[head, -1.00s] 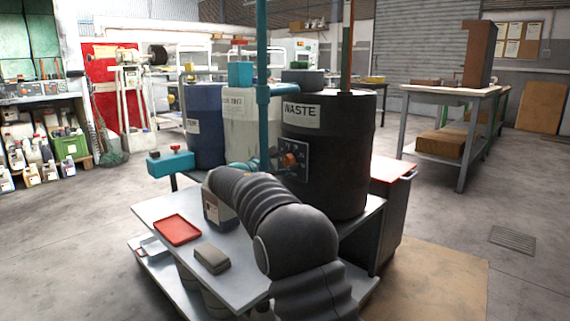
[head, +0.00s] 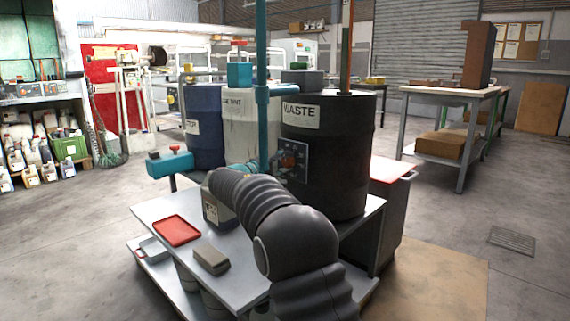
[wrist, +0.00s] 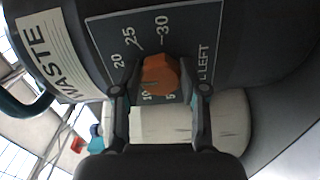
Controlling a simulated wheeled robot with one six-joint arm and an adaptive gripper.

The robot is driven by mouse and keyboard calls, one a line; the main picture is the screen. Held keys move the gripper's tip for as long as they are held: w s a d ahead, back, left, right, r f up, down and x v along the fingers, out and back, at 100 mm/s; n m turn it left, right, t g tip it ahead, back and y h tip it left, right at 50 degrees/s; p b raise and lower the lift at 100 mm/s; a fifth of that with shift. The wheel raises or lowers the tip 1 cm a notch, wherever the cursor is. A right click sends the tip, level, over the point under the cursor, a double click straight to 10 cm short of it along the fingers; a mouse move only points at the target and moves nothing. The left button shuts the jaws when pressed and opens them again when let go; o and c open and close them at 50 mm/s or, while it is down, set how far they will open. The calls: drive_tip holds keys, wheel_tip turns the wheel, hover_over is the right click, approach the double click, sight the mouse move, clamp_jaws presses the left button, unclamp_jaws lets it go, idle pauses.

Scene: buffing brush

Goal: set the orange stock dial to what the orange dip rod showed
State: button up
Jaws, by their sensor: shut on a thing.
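The orange stock dial (wrist: 159,75) is a faceted knob on a dark scale plate on the black WASTE drum (head: 338,150). The plate (wrist: 199,28) carries white numbers, with 20, 25 and 30 readable above the knob, and the words L LEFT. My gripper (wrist: 160,88) has one finger on each side of the knob and is shut on it. I cannot tell which number the dial points to. In the head view the dial (head: 288,160) shows beyond my arm, which hides my fingertips. I cannot identify the orange dip rod for certain.
A thin upright rod (head: 347,45) rises at the WASTE drum. A teal pipe (head: 262,50), a white drum (head: 248,140) and a blue drum (head: 205,145) stand left of it. A red tray (head: 177,230) and a grey-brown block (head: 211,260) lie on the grey bench (head: 155,208) in front.

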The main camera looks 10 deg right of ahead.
drive_tip(key=m, duration=0.5)
drive_tip(key=shift+f+m, duration=0.15)
drive_tip(key=shift+m, duration=0.15)
drive_tip(key=m, duration=0.5)
drive_tip(key=shift+a+f, duration=0.1)
idle(0.3)
drive_tip(key=o, duration=1.1)
drive_tip(key=shift+o, duration=0.2)
drive_tip(key=v, duration=1.2)
